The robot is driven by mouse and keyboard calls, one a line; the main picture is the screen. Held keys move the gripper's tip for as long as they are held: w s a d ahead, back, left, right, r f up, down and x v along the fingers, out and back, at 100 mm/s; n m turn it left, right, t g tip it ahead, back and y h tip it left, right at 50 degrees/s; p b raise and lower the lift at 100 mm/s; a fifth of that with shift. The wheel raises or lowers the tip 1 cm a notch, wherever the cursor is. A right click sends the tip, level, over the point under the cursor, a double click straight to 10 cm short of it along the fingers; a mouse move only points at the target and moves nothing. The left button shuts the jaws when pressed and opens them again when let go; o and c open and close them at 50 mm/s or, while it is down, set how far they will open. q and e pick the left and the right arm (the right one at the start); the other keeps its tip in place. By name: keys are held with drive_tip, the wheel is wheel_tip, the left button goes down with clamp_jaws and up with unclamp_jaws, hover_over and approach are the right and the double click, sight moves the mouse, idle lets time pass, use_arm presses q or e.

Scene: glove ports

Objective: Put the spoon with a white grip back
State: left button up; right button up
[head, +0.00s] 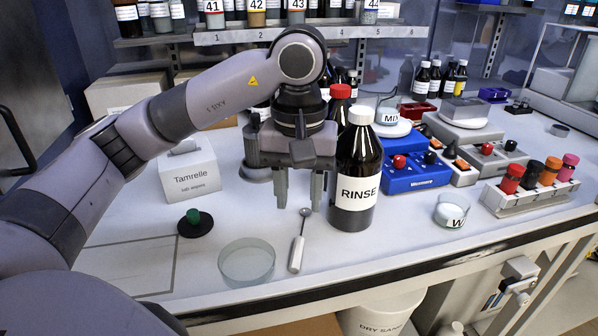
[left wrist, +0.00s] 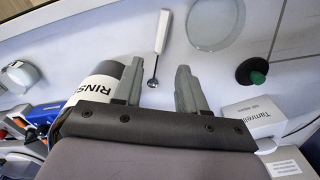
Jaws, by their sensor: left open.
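The spoon with a white grip (head: 298,245) lies on the bench, its metal bowl pointing away from me and its grip toward the front edge. In the left wrist view the spoon (left wrist: 161,38) lies beyond the fingertips, with its bowl end near the gap between them. My left gripper (head: 298,200) is open and empty, pointing down above the bench just behind the spoon's bowl. It also shows in the left wrist view (left wrist: 158,78). The gripper is close beside the brown RINSE bottle (head: 357,170). My right gripper is not in view.
A clear glass dish (head: 246,262) lies left of the spoon. A green-knobbed black disc (head: 195,223) and a Tamrelle box (head: 190,175) stand farther left.

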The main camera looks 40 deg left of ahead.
use_arm(q)
drive_tip(key=shift+r, duration=1.7)
drive_tip(key=shift+s+f, duration=0.1)
